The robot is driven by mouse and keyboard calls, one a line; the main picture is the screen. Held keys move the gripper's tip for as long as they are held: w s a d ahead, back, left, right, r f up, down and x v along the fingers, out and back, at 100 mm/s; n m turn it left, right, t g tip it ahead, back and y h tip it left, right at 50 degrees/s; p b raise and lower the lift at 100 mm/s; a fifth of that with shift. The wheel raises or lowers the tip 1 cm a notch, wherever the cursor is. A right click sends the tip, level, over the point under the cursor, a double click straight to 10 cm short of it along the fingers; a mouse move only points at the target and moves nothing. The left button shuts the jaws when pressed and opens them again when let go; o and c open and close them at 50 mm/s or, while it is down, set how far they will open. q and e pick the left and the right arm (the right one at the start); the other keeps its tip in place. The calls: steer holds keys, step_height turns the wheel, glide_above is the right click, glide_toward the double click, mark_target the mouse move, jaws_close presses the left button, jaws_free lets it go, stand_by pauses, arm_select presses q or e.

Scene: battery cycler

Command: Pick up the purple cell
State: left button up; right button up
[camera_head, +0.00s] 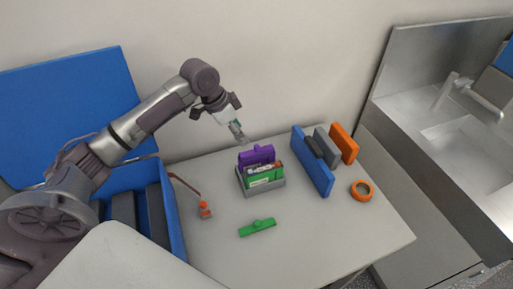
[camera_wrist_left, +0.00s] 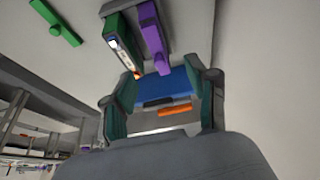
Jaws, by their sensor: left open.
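The purple cell (camera_head: 257,155) stands upright in the rear of a small grey holder (camera_head: 265,188) on the table, behind a green cell (camera_head: 265,177). In the left wrist view the purple cell (camera_wrist_left: 153,40) is at the top, right of the green cell (camera_wrist_left: 122,42). My left gripper (camera_head: 238,132) is above and slightly left of the purple cell, apart from it. Its fingers (camera_wrist_left: 164,88) are spread with nothing held between them. My right gripper is not in view.
A green piece (camera_head: 257,228) lies on the table in front. A blue panel (camera_head: 312,163), dark blocks and an orange block (camera_head: 344,143) stand to the right, near an orange ring (camera_head: 361,190). A blue bin (camera_head: 173,214) is at left. The front right table is clear.

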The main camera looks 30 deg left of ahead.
mark_target(253, 151)
arm_select(q)
steer(key=x, duration=0.3)
steer(key=shift+s+d+f+p, duration=0.1)
steer(key=shift+d+f+p, duration=0.2)
steer(key=shift+d+p, duration=0.1)
steer(key=x, duration=0.4)
steer(key=shift+a, duration=0.1)
steer(key=shift+w+f+p, duration=0.25)
steer(key=shift+f+p, duration=0.1)
steer(key=shift+f, duration=0.1)
steer(key=p+x, duration=0.1)
steer(key=x, duration=0.3)
steer(key=shift+f, duration=0.35)
jaws_close()
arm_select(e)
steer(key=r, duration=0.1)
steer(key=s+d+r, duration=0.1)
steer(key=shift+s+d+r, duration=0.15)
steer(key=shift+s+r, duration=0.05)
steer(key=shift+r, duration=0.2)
arm_select(q)
steer(key=shift+w+r, duration=0.1)
steer(key=shift+r, duration=0.05)
